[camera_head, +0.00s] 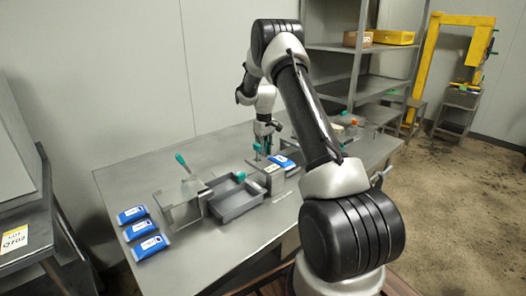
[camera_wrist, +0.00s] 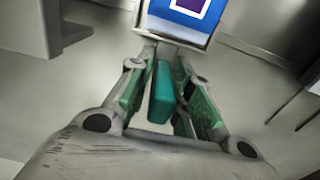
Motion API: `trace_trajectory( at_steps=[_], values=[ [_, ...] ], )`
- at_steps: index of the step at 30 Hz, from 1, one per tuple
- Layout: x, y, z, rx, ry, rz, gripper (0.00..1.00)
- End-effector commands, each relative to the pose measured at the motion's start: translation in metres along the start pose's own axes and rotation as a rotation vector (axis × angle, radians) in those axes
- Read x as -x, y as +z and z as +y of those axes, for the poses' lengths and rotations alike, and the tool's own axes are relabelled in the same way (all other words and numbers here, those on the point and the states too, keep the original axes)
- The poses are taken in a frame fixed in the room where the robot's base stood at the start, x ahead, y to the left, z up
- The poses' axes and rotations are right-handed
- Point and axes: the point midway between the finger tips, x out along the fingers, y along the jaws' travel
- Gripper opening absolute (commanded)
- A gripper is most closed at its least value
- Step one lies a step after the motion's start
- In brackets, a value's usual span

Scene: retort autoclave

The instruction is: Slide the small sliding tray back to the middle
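The small sliding tray (camera_head: 267,181) is a grey holder with a blue pouch on it, on the table near its middle. In the wrist view its grey rim (camera_wrist: 172,42) shows at the top, with the blue pouch (camera_wrist: 180,22) partly cut off. A teal upright handle (camera_wrist: 161,92) stands just beside that rim. My gripper (camera_wrist: 166,62) is lowered over the handle, with one finger on each side. Narrow gaps show between the handle and the finger pads, so it looks open around it.
Left of the tray stand an open grey bin (camera_head: 240,204) and a grey bracket (camera_head: 176,207) with a teal-handled lever (camera_head: 183,162). Several blue pouches (camera_head: 140,231) lie at the table's left end. Bottles (camera_head: 350,124) stand at the right. The front of the table is clear.

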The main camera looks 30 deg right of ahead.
Motion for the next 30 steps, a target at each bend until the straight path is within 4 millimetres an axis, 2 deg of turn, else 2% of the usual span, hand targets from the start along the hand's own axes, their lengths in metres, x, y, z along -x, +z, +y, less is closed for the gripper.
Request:
trace_trajectory(
  at_steps=[10, 14, 24, 30],
  values=[
    [0.000, 0.000, 0.000, 0.000, -0.001, -0.001, 0.36],
    [0.010, 0.000, 0.000, 0.000, 0.000, 0.000, 0.36],
    [0.082, 0.000, 0.000, 0.000, 0.001, 0.002, 0.36],
    [0.112, 0.000, 0.000, -0.001, 0.000, 0.000, 0.36]
  ],
)
